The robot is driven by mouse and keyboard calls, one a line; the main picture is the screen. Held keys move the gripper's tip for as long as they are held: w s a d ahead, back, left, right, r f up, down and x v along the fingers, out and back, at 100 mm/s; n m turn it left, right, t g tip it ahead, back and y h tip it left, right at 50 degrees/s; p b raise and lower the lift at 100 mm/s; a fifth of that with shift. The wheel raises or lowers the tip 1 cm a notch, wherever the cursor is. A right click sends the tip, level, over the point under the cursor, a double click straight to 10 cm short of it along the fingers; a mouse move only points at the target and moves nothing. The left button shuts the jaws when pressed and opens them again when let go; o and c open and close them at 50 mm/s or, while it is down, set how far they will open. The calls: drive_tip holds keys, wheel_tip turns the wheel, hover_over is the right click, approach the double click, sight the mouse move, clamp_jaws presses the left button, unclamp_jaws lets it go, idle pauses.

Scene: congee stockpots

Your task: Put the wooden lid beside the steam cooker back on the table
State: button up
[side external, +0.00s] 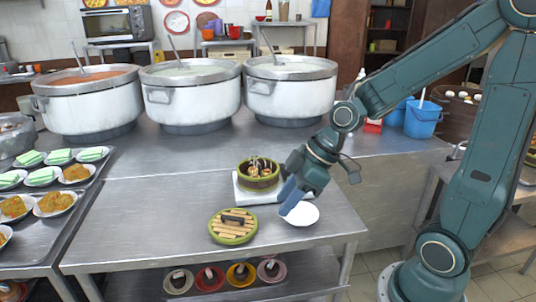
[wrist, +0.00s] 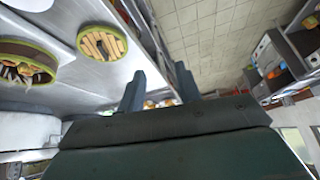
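The wooden lid (side external: 232,226), round with pale slats, a green rim and a dark handle, lies flat on the steel table (side external: 150,215), in front of the steam cooker. It also shows at the top of the wrist view (wrist: 102,43). The steam cooker (side external: 258,183) is a round, green-rimmed steamer with its top uncovered and food inside; it stands on a white base and shows at the left in the wrist view (wrist: 25,62). My gripper (side external: 289,200) is right of both, near a white plate. In the wrist view its fingers (wrist: 160,88) are apart with nothing between them.
The white plate (side external: 300,214) lies right of the lid, close to my fingers. Three large stockpots (side external: 190,95) stand behind. A tray with several food plates (side external: 60,225) is at the left. Bowls (side external: 240,274) sit on the lower shelf. The table's left part is clear.

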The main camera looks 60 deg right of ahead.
drive_tip(key=s+d+r+m+t+h, duration=0.1)
drive_tip(key=s+d+r+m+h, duration=0.1)
drive_tip(key=s+r+m+h, duration=0.2)
drive_tip(key=shift+s+d+r+m, duration=0.3)
drive_tip(key=shift+s+r+m, duration=1.3)
drive_tip(key=shift+s+r, duration=1.9)
drive_tip(key=shift+s+f, duration=0.6)
drive_tip(key=shift+f, duration=0.05)
